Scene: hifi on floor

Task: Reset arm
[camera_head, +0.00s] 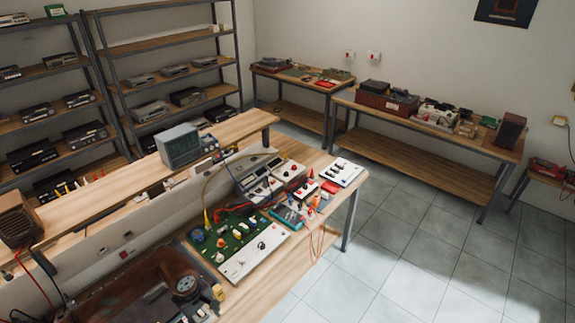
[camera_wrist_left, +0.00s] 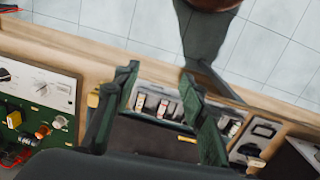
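My left gripper (camera_wrist_left: 160,78) shows in the left wrist view as two dark fingers spread apart. Nothing shows held between them. Behind the gap is a dark device with a light row of small parts (camera_wrist_left: 158,103) along one side; whether the fingers touch it I cannot tell. The wooden workbench (camera_head: 345,187) carries this equipment. Neither of my grippers shows in the head view, and my right gripper is in no view.
A green circuit board with a white panel (camera_head: 250,257) and small meters (camera_head: 288,170) crowd the workbench. A brown wooden-cased device (camera_head: 140,290) is in front. Shelves (camera_head: 165,45) and side tables (camera_head: 420,160) line the walls. The tiled floor (camera_head: 400,260) at right is clear.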

